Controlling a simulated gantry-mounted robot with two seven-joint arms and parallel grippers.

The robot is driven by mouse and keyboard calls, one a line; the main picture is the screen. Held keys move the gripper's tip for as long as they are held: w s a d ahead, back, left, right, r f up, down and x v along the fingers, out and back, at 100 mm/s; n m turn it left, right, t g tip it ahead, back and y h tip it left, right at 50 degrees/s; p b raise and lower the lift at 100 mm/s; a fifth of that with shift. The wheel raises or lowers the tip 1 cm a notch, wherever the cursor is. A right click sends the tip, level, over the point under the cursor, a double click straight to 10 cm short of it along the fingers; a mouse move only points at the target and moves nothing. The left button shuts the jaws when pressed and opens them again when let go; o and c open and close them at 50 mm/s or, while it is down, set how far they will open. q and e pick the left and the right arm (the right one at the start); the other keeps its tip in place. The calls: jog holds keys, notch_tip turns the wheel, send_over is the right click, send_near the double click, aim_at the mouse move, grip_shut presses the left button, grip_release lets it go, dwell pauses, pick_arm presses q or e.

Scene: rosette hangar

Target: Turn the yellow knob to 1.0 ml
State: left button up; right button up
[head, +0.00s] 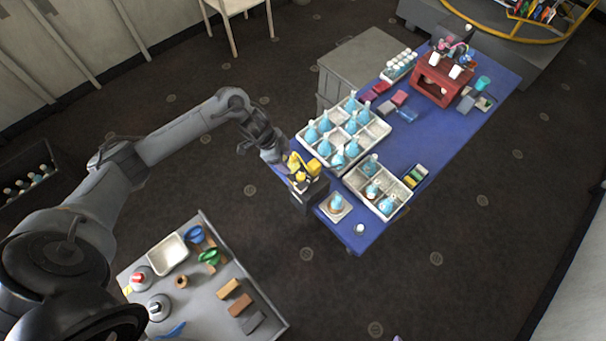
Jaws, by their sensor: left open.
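A device with yellow parts (303,168) stands at the near left corner of the blue table, on a dark body (308,193). The yellow knob cannot be told apart from the other yellow parts at this size, and no scale reading is legible. My left gripper (274,154) is right beside the yellow parts, on their upper left. Its jaws are open. Whether a finger touches the yellow parts cannot be told. My right gripper is not in view.
White divided trays with blue flasks (368,140) stand just right of the device. A flask on a small square base (335,208) and a small white item (360,228) are near the front edge. A grey bench (215,290) with bowls and blocks is at lower left.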

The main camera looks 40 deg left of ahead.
aim_at(300, 175)
pick_arm(q)
jog(key=x, duration=1)
jog(key=shift+s+d, duration=0.1)
jog(key=shift+d, duration=0.05)
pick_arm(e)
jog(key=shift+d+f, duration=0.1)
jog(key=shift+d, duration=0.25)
pick_arm(q)
jog(key=c, duration=1)
jog(key=shift+w+f+m+g+h+b, duration=0.15)
jog(key=shift+m+g+b, duration=0.1)
jog(key=shift+m+b, duration=0.45)
jog(key=shift+w+f+m+g+h+b, duration=0.15)
jog(key=shift+m+g+b, duration=0.1)
jog(key=shift+m+b, duration=0.45)
jog(key=shift+c, duration=0.2)
jog(key=m+b, duration=0.2)
jog(key=shift+g+b, duration=0.35)
jog(key=shift+g, duration=0.05)
jog(key=shift+r+m+g+b, duration=0.1)
jog(key=shift+m+g+b, duration=0.2)
jog(key=shift+m+b, duration=0.75)
jog(key=shift+r+m+g+b, duration=0.15)
jog(key=shift+m+g+b, duration=0.15)
jog(key=shift+m+b, duration=0.25)
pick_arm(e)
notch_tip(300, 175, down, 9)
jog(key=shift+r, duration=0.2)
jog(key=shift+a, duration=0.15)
